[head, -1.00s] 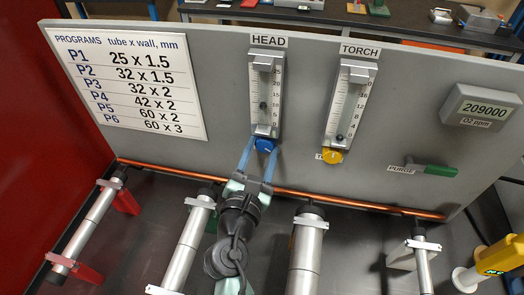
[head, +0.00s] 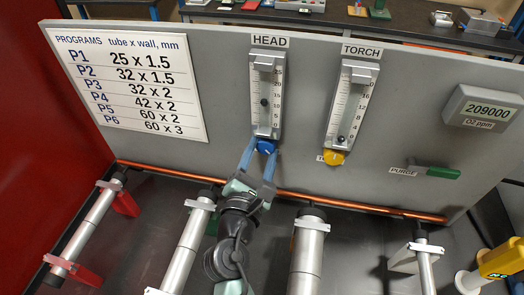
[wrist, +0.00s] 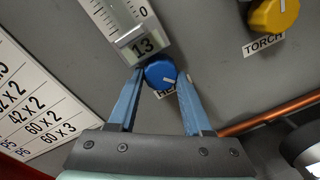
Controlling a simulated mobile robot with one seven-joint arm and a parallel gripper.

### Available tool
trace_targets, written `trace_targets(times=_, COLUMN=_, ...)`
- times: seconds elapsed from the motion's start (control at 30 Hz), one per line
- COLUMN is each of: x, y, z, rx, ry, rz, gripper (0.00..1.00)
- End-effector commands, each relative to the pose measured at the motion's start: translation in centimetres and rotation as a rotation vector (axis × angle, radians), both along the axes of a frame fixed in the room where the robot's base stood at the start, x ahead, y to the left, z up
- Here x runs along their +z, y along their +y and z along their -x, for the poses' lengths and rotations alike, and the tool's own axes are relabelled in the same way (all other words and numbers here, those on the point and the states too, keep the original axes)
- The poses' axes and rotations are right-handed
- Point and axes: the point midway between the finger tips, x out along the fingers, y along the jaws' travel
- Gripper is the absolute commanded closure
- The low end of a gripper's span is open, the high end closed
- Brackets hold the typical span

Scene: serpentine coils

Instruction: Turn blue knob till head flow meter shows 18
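The blue knob (wrist: 161,74) sits at the foot of the head flow meter (head: 266,100), under the HEAD label. It also shows in the head view (head: 266,146). The knob's lower label is partly hidden.
The torch flow meter (head: 350,103) with its yellow knob (head: 333,157) stands to the right. Further right are a green purge handle (head: 444,172) and an O2 display (head: 482,108) reading 209000. A copper pipe (head: 360,204) runs along the panel's foot, above several metal tubes.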

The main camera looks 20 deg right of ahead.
Motion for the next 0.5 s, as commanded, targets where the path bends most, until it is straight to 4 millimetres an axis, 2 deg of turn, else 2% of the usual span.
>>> trace_targets(times=0.03, x=-0.1, y=0.0, z=0.03, rx=-0.001, ry=0.002, rz=0.0, gripper=0.43)
trace_targets(times=0.17, x=-0.07, y=0.0, z=0.02, rx=0.0, ry=0.002, rz=0.0, gripper=0.2)
trace_targets(times=0.5, x=-0.07, y=0.17, z=0.21, rx=0.001, ry=0.002, rz=0.001, gripper=0.2)
